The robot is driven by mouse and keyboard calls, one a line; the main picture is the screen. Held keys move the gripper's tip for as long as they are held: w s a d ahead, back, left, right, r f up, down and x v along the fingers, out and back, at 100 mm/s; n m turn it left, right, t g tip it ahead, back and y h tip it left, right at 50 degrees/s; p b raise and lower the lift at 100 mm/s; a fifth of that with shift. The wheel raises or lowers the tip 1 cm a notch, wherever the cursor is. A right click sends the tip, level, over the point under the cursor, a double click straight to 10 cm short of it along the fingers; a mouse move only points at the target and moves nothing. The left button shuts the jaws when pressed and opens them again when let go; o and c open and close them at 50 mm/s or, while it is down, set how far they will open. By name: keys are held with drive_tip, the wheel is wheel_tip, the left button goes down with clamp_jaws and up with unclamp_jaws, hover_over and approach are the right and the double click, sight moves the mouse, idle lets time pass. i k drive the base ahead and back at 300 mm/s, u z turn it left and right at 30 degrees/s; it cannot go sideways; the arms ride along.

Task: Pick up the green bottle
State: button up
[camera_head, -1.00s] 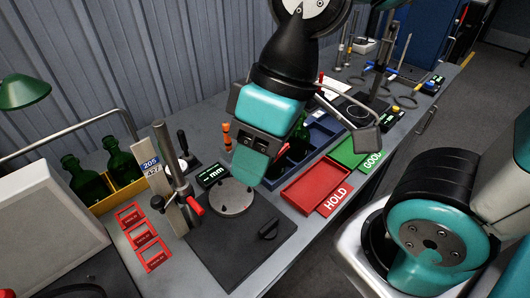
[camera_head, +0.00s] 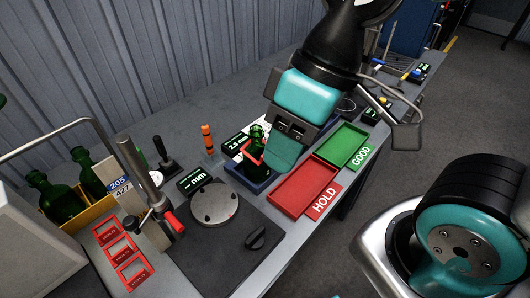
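A green bottle (camera_head: 258,136) stands in a blue tray (camera_head: 239,177) near the middle of the bench, with a red piece across its front. Two more green bottles, one at the far left (camera_head: 58,203) and one beside it (camera_head: 91,174), stand in a yellow crate (camera_head: 93,213). My gripper (camera_head: 281,156) has teal fingers pointing down, just right of the middle bottle and overlapping its edge in the picture. I cannot tell whether the fingers touch it. The finger gap is hidden from this side.
A red HOLD tray (camera_head: 304,188) and a green GOOD tray (camera_head: 343,147) lie right of the blue tray. A gauge stand (camera_head: 140,190) and a round plate (camera_head: 214,203) on a dark base stand in front. Red tags (camera_head: 121,250) lie at the left.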

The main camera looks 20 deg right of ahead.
sight(254, 173)
drive_tip(key=u, duration=1.8)
drive_tip(key=k, duration=1.5)
drive_tip(key=z, duration=1.05)
drive_tip(key=i, duration=1)
